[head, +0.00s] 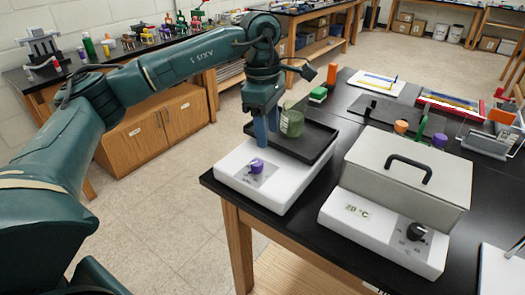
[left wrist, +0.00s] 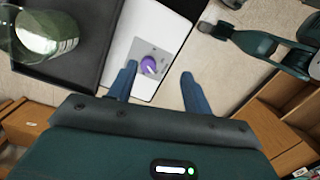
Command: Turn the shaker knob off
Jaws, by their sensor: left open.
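The shaker (head: 290,180) is a white box with a black tray (head: 318,137) on top, standing at the table's near left corner. Its purple knob (head: 256,166) is on a grey panel at the front; it also shows in the left wrist view (left wrist: 148,65). My left gripper (head: 267,139) is over the shaker, behind and above the knob in the head view. In the left wrist view its open blue fingers (left wrist: 159,70) appear on either side of the knob, with nothing held. I cannot tell the exact gap to the knob. My right gripper is not in view.
A greenish glass vessel (head: 291,122) stands on the shaker tray, close beside my left gripper; it also shows in the left wrist view (left wrist: 40,30). A lidded bath (head: 400,170) with a black handle, a "20 °C" display and a black dial stands to the right.

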